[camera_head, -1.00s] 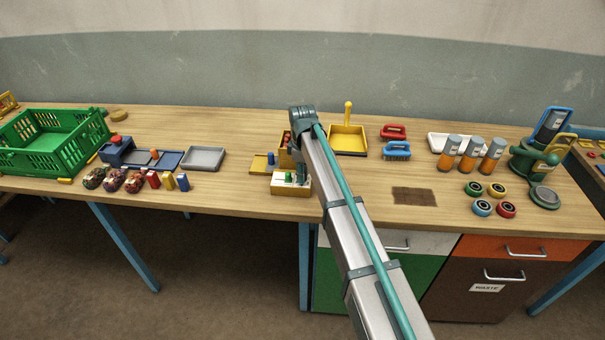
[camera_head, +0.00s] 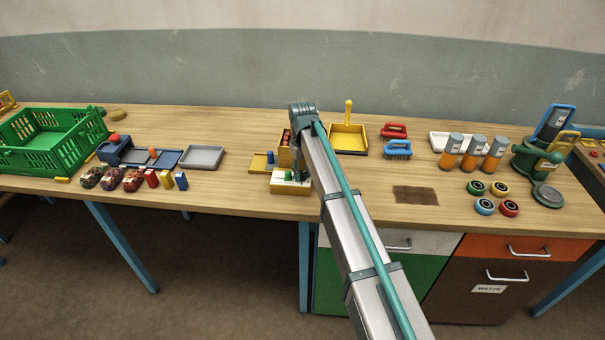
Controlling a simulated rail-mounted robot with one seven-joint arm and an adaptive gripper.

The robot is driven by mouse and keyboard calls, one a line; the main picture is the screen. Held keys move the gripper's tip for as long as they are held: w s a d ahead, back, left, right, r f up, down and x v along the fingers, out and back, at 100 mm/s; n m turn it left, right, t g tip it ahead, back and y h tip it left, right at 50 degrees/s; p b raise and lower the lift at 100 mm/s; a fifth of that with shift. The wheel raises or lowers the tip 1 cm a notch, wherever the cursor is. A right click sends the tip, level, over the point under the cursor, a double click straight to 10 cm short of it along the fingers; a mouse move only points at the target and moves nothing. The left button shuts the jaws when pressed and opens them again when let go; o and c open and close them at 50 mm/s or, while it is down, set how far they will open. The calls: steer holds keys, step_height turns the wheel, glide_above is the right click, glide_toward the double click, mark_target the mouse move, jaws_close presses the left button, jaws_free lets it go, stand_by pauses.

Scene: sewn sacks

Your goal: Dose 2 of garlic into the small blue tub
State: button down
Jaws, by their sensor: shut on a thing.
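My gripper (camera_head: 298,172) shows only as a dark sliver beside my arm link, over the low white-and-yellow box (camera_head: 290,187). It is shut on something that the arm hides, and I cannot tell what. A small green piece (camera_head: 289,175) shows at that box, left of my gripper. A small blue piece (camera_head: 271,158) stands on a flat yellow tray (camera_head: 258,163) to the left. A round blue-rimmed piece (camera_head: 484,207) lies at the right among green, yellow and red ones; I cannot tell whether either is the blue tub. I cannot make out any garlic.
A yellow bin (camera_head: 284,158) with red contents stands behind the low box. A green crate (camera_head: 62,160) and grey tray (camera_head: 202,158) are left. Bare tabletop surrounds the brown patch (camera_head: 415,196).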

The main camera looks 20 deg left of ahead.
mark_target(302, 172)
steer(key=m+b, duration=0.1)
steer(key=m, duration=1)
steer(key=shift+m+b, duration=0.35)
steer(key=shift+m, duration=1.75)
steer(key=c, duration=0.8)
jaws_free()
steer(key=shift+r, duration=0.1)
step_height(302, 172, up, 12)
